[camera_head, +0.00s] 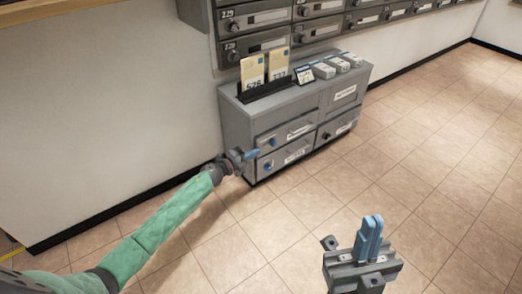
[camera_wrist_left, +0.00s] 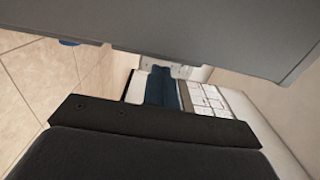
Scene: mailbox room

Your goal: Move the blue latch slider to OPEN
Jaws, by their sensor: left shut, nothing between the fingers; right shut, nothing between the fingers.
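Small blue parts show on the front of the grey cabinet (camera_head: 240,125): a blue knob (camera_head: 272,142) on the upper left drawer and a blue piece (camera_head: 267,166) on the lower left drawer. I cannot tell which is the latch slider, and no OPEN marking is readable. My left gripper (camera_head: 252,154) is shut and empty close to the cabinet's left front; contact cannot be told. In the left wrist view its blue fingers (camera_wrist_left: 160,88) reach under a large grey surface (camera_wrist_left: 200,35), with a blue bit (camera_wrist_left: 69,42) at that surface's edge. My right gripper (camera_head: 371,228) is shut and empty, over open floor.
On the cabinet top stand yellow-white cards (camera_head: 253,72) in a black slot, a small sign (camera_head: 304,75) and several grey boxes (camera_head: 335,66). Grey mailboxes (camera_head: 260,18) hang on the wall above. The tiled floor (camera_head: 440,140) to the right is clear.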

